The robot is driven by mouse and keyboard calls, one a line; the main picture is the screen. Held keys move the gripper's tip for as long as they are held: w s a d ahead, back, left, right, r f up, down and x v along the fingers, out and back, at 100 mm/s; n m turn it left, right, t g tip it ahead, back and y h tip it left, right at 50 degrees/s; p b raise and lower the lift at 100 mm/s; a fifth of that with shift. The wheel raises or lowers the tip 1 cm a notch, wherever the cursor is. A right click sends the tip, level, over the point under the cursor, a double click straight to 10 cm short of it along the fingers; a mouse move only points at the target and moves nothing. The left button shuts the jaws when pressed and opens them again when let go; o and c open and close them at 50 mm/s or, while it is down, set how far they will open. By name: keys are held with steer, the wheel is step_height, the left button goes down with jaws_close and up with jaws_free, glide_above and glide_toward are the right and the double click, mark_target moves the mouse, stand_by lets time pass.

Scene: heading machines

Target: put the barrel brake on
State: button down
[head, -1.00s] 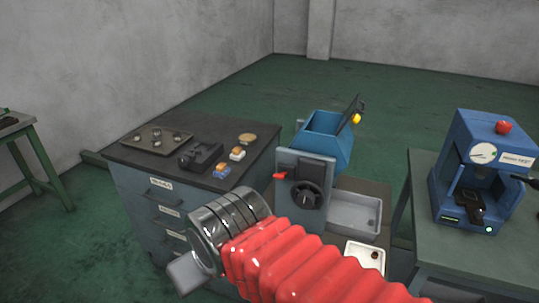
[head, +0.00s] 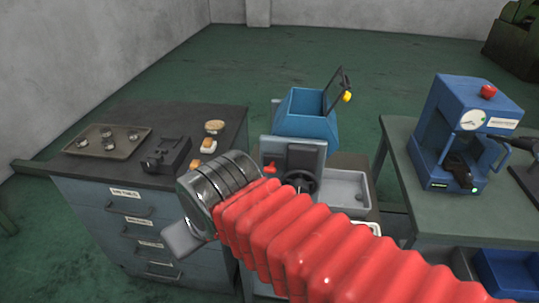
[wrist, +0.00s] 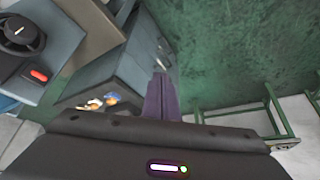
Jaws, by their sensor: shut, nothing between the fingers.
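The barrel looks to be the blue open-topped container (head: 306,125), its dark lid (head: 335,90) raised with a yellow knob (head: 347,97). A grey stand in front of it bears a black handwheel (head: 302,181) and a small red lever (head: 270,169), which may be the brake. In the wrist view the handwheel (wrist: 22,36) and red lever (wrist: 38,75) show at the far left, apart from my fingers. My gripper (head: 178,243) is in front of the drawer cabinet, left of the stand. Its fingers (wrist: 161,97) are shut and empty. My red sleeve hides the stand's lower part.
The drawer cabinet (head: 100,215) carries a tray of small parts (head: 108,152), a black device (head: 166,157) and small blocks. A grey bin (head: 347,186) lies right of the handwheel. A blue press (head: 466,130) stands on the green table (head: 420,212) at right.

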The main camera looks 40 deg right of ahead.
steer(key=w+d+r+m+g, duration=0.1)
steer(key=w+d+r+m, duration=0.1)
steer(key=d, duration=0.7)
steer(key=w+d+r+m+g+h, duration=0.1)
steer(key=w+d+r+m, duration=0.2)
steer(key=d, duration=0.6)
steer(key=w+d+r+m+g, duration=0.1)
steer(key=w+d+r+m, duration=0.1)
steer(key=d+r+m, duration=0.3)
steer(key=d+r, duration=0.3)
steer(key=d, duration=0.2)
steer(key=shift+w+g, duration=0.15)
steer(key=shift+g, duration=0.15)
steer(key=shift+f, duration=0.25)
glide_above(271, 167)
steer(key=f, duration=0.8)
steer(key=s+f, duration=0.1)
steer(key=f, duration=0.3)
steer(key=shift+a, duration=0.1)
steer(key=shift+w+a+f, duration=0.1)
steer(key=shift+a+f, duration=0.1)
steer(key=shift+f, duration=0.45)
